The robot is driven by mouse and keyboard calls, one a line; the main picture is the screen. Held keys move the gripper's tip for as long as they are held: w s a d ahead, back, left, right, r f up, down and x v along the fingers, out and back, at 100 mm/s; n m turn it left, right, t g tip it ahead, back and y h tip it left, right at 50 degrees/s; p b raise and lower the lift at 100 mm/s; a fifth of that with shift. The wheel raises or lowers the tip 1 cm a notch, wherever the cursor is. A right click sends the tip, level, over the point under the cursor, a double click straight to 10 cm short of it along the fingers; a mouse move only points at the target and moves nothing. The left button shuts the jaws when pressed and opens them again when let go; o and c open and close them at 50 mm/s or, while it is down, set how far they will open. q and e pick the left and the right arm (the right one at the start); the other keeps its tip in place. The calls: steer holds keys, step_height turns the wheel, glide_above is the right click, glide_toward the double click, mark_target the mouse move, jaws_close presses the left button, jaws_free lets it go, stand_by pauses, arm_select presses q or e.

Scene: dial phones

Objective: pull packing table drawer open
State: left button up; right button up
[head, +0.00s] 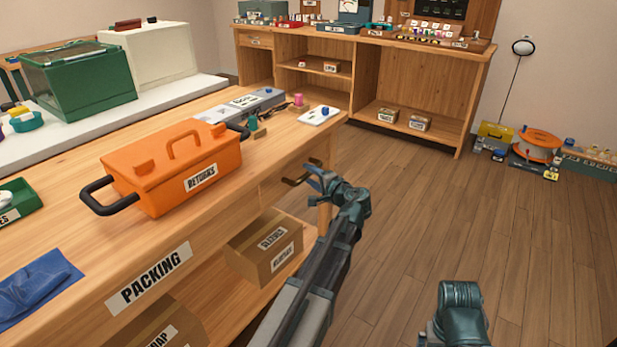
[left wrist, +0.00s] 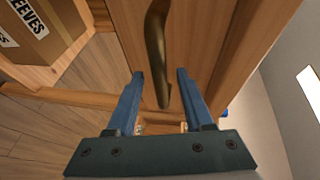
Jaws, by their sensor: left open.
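The packing table (head: 75,265) is wooden, with a "PACKING" label on its front. Its drawer has a brass handle (head: 294,182) below the tabletop at the table's far end. The drawer looks shut, though my gripper partly hides it. In the left wrist view the curved handle (left wrist: 155,45) hangs in front of the wooden drawer front (left wrist: 205,40). My left gripper (head: 316,178) is at the handle. Its blue fingers (left wrist: 160,75) are open, one on each side of the handle's end, with gaps visible. Part of my right arm shows at the bottom right; its gripper is not visible.
An orange "RETURNS" toolbox (head: 170,165) and a blue cloth (head: 35,287) lie on the tabletop. A cardboard box (head: 262,250) sits on the shelf below. A wooden workbench (head: 440,85) stands at the back. The wooden floor (head: 520,230) to the right is clear.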

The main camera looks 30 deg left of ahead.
arm_select(q)
steer(key=shift+w+a+f, duration=0.1)
steer(key=shift+w+a, duration=0.2)
steer(key=shift+a, duration=0.3)
steer(key=shift+c, duration=0.4)
jaws_close()
stand_by(0.8)
